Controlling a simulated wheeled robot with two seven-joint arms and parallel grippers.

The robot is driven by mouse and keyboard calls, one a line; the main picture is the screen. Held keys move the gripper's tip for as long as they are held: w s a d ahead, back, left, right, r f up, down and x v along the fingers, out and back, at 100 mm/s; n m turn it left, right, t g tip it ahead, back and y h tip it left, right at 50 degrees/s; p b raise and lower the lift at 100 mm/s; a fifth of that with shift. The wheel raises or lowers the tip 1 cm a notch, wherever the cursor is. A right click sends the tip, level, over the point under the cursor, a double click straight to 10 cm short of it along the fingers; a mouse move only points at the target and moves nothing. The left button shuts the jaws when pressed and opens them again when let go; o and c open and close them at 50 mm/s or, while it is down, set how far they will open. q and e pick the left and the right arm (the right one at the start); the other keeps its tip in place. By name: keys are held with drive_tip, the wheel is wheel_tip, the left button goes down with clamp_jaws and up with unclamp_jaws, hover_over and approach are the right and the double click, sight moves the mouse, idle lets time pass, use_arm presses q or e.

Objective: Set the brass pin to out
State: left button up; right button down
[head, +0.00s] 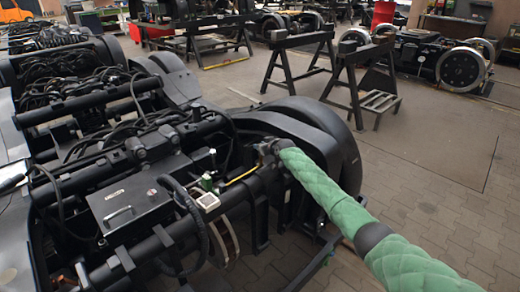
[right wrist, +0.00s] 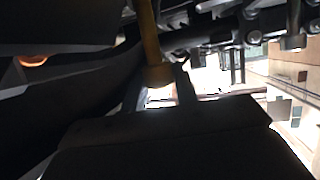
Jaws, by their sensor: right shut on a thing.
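The brass pin (right wrist: 151,42) is a yellow-brown rod in the right wrist view, with a wider end between my fingers. My right gripper (right wrist: 161,80) is shut on that end. In the head view my right gripper (head: 267,152) is at the near side of the dark bogie (head: 120,172), beside the wheel cover, and hides what it holds. A thin yellow rod (head: 241,177) runs left from it; I cannot tell whether it is the same pin. My left gripper is not in view.
A black box with a handle (head: 130,207), hoses and a white-topped fitting (head: 207,201) crowd the bogie left of my right gripper. A large black wheel cover (head: 305,130) stands close behind it. Black trestles (head: 300,62) stand farther back.

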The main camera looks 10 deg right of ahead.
drive_tip(key=shift+w+d+r, duration=0.1)
drive_tip(key=shift+d+r, duration=0.1)
drive_tip(key=shift+d, duration=0.1)
drive_tip(key=c, duration=1.3)
unclamp_jaws()
drive_tip(key=shift+o, duration=1)
drive_tip(key=shift+f, duration=0.15)
drive_tip(key=v, duration=0.7)
drive_tip(key=shift+s+d+p, duration=0.15)
drive_tip(key=shift+s+p, duration=0.15)
drive_tip(key=shift+p, duration=0.1)
drive_tip(key=shift+d, duration=0.15)
